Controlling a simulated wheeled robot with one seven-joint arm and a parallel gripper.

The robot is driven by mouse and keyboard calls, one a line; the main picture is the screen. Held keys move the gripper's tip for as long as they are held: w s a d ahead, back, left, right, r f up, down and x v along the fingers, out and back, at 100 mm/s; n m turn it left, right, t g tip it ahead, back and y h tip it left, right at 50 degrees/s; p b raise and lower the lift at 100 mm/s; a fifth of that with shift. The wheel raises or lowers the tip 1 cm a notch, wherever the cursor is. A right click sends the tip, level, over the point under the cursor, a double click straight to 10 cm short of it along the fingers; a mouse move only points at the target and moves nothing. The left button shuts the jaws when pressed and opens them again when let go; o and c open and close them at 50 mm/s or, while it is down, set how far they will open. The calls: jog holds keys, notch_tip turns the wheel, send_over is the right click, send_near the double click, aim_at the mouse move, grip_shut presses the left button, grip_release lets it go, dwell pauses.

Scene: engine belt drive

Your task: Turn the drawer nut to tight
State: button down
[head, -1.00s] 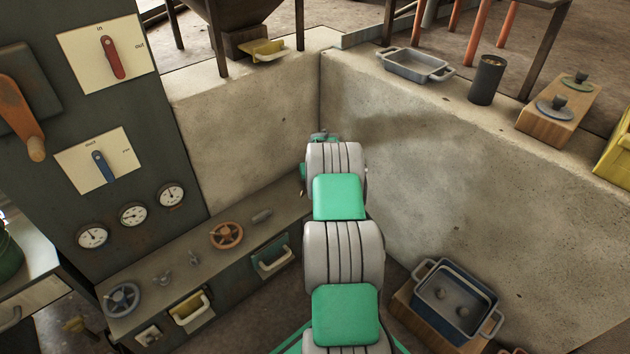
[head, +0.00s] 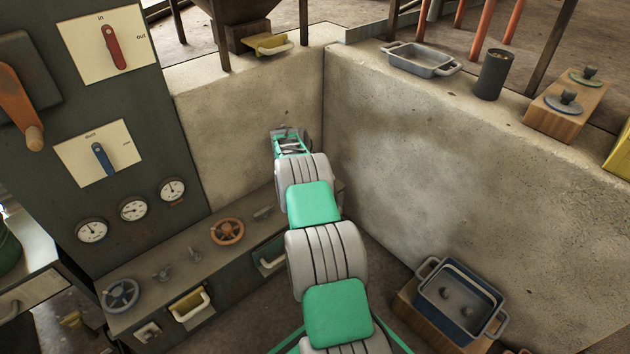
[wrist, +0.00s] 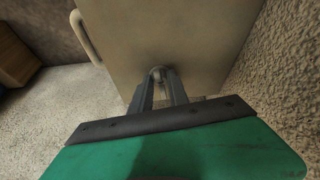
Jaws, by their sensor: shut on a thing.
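In the wrist view, the two dark fingers of my gripper (wrist: 157,82) close together on a small grey rounded piece (wrist: 157,72) in front of a beige panel (wrist: 195,35). The piece looks like the drawer nut, but the fingers cover most of it and I cannot read how tight it sits. The panel has a pale bar handle (wrist: 86,38) at its left edge. In the head view my arm reaches into the wall corner, with its end (head: 289,136) above the bench; the fingertips cannot be made out there.
A bench holds an orange handwheel (head: 227,231), a grey-blue handwheel (head: 121,294) and small wing-shaped fittings (head: 162,275). An open yellow drawer (head: 190,305) projects from its front. Concrete walls (head: 430,150) close in behind and to the right. A blue pot (head: 458,300) stands right of my arm.

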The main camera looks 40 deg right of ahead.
jog(key=shift+w+m+g, duration=0.1)
jog(key=shift+m+g, duration=0.2)
jog(key=shift+m, duration=0.5)
jog(key=c, duration=1.3)
grip_release()
jog(key=p+v, duration=0.3)
jog(key=v, duration=0.4)
jog(key=shift+a+r, duration=0.1)
jog(key=shift+r, duration=0.3)
jog(key=shift+p, duration=0.3)
